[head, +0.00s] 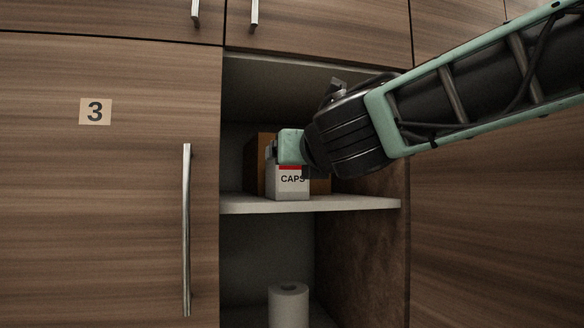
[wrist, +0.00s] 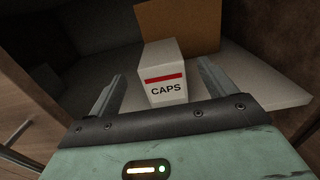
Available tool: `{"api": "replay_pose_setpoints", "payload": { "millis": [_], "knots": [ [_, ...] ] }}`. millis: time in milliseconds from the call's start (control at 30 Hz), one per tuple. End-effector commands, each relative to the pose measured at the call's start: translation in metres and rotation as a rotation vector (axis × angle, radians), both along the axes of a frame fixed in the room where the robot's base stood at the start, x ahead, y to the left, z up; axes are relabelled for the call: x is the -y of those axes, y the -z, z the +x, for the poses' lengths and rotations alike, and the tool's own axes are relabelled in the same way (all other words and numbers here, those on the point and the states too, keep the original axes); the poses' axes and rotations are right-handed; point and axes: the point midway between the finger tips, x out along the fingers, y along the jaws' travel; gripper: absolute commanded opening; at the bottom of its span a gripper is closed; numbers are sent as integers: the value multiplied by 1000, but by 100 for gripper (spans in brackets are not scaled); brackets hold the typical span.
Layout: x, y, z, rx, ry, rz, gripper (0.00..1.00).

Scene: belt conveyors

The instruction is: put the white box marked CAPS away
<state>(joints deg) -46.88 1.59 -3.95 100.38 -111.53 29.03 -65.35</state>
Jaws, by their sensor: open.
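The white box marked CAPS (head: 288,183) has a red stripe and stands upright on the upper shelf (head: 330,204) of an open cabinet. In the wrist view the CAPS box (wrist: 164,75) stands between and just ahead of the two open fingers of my gripper (wrist: 160,84), with gaps visible on both sides. In the head view my gripper (head: 290,150) reaches in from the right and hides the top of the box. The fingertips are hard to see there.
A brown cardboard box (wrist: 185,25) stands behind the CAPS box, close to it. A white roll (head: 288,305) stands on the shelf below. A closed door marked 3 (head: 95,180) with a long handle is on the left. Free shelf shows to the right in the wrist view.

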Motion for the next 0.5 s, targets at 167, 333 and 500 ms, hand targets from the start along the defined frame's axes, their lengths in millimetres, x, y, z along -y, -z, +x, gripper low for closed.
{"api": "replay_pose_setpoints", "payload": {
  "millis": [167, 333, 500],
  "knots": [
    [7, 1, -24, -1, -1, 2, 84],
    [9, 0, -32, 0, 0, 0, 84],
    [9, 0, -33, -1, 0, 0, 84]
  ]
}}
